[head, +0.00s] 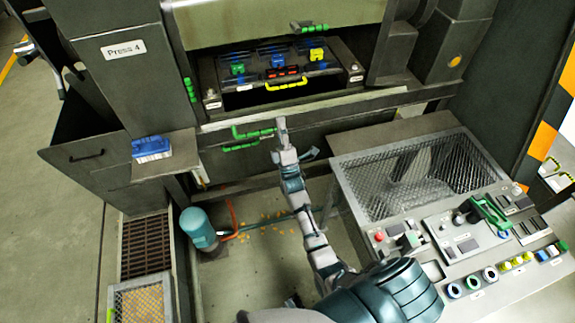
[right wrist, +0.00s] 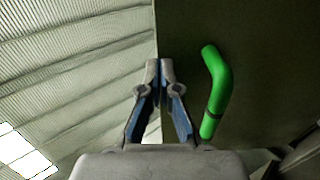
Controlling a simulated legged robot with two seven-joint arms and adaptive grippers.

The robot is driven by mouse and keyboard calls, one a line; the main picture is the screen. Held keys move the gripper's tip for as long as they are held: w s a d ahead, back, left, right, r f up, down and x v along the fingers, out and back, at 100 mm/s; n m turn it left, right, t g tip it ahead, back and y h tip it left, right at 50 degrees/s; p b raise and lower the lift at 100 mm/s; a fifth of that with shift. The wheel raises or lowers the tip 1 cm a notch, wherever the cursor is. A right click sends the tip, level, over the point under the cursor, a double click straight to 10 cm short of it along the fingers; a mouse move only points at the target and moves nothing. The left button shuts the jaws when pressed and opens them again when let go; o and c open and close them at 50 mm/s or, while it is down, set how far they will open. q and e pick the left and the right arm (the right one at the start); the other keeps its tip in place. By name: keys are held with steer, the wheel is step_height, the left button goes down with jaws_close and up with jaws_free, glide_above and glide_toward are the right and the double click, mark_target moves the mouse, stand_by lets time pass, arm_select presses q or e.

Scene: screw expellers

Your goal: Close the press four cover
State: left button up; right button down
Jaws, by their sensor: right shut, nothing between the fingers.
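The unit labelled Press 4 (head: 123,49) stands at the back. A broad olive panel, seemingly its cover (head: 260,24), sits above an open bay, with a green handle (head: 315,28) at its lower edge. My right gripper (head: 282,124) is upright below the bay, beside a lower green handle (head: 253,132). In the right wrist view the fingers (right wrist: 160,66) are shut and empty. A bent green handle (right wrist: 215,95) on a dark panel (right wrist: 265,70) is just to their right, apart from them; I cannot tell which handle it is. My left gripper is not in view.
The bay holds a rack with coloured blocks and a yellow handle (head: 286,84). A mesh-topped control console (head: 450,225) stands at the right. A blue box (head: 151,148) lies on a ledge at left. A teal canister (head: 197,228) stands on the floor.

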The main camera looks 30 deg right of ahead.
steer(key=w+r+p, duration=0.2)
steer(key=w+d+r+g+p, duration=0.1)
steer(key=w+r+p, duration=0.1)
steer(key=r, duration=0.1)
steer(key=w+r+g+p, duration=0.1)
steer(key=w+r+p, duration=0.1)
steer(key=w+r, duration=0.1)
steer(key=shift+d+r, duration=0.2)
steer(key=shift+d, duration=0.1)
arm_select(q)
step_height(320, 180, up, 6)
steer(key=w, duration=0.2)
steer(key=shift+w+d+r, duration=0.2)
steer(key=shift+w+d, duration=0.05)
arm_select(e)
steer(key=w+d+r+g, duration=0.1)
steer(key=w+r, duration=0.1)
steer(key=w, duration=0.4)
steer(key=w+d+r+g+y, duration=0.1)
steer(key=w+d+r, duration=0.1)
steer(key=w, duration=0.4)
steer(key=shift+w+r, duration=0.15)
steer(key=shift+r, duration=0.1)
